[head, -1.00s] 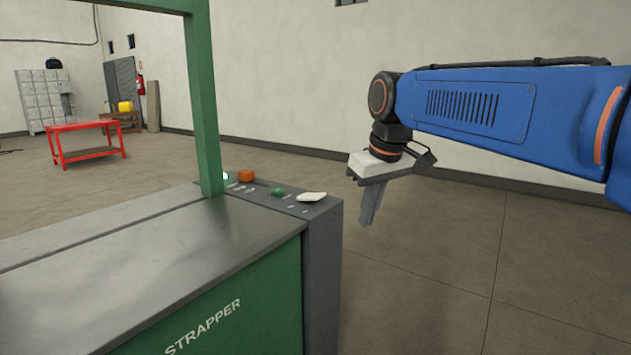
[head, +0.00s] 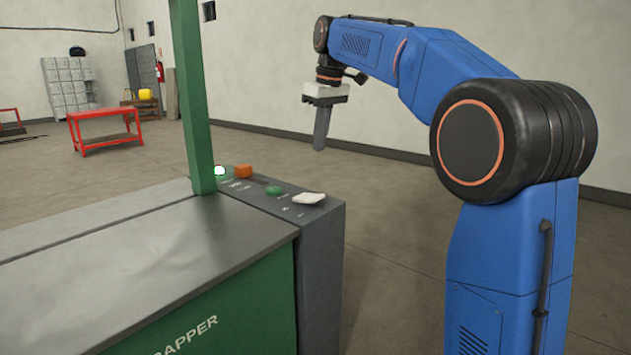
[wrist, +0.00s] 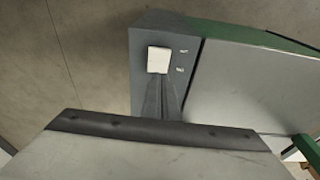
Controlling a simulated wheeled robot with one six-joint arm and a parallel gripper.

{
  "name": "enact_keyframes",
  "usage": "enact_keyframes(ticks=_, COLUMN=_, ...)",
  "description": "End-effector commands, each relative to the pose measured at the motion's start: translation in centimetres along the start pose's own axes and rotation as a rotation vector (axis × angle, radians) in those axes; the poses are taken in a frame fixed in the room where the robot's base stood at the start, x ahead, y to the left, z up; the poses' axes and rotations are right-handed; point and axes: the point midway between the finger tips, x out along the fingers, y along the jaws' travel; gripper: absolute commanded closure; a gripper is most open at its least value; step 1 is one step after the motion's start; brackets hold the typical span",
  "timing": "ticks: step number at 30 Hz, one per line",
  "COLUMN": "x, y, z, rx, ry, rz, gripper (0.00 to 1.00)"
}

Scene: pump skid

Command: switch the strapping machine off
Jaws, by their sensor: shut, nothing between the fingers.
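The strapping machine (head: 150,245) stands at the left, with a grey top, a green front and a green upright frame. Its grey control panel (head: 320,225) at the right end carries a glowing green-white lamp (head: 219,171), an orange button (head: 243,171), a green button (head: 274,190) and a white switch (head: 308,198). In the wrist view the white switch (wrist: 158,60) shows with small labels beside it. My gripper (head: 319,147) is shut and empty, pointing down, above panel height and apart from it. In the wrist view its fingertips (wrist: 164,80) appear just below the switch.
A red table (head: 105,130), grey lockers (head: 68,88) and a wooden bench with a yellow item (head: 146,94) stand far back. The green upright (head: 194,95) rises close to the lamp.

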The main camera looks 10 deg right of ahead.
Motion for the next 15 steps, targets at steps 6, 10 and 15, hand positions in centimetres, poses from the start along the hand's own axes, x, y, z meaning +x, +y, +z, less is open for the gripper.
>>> enact_keyframes(ticks=6, x=-0.02, y=0.46, z=-1.24, rx=-0.021, ry=-0.004, rz=-0.007, gripper=1.00)
enact_keyframes(ticks=10, x=-0.03, y=0.47, z=-1.27, rx=-0.023, ry=-0.005, rz=-0.007, gripper=1.00)
enact_keyframes(ticks=15, x=-0.01, y=0.47, z=-1.25, rx=-0.022, ry=-0.005, rz=-0.007, gripper=1.00)
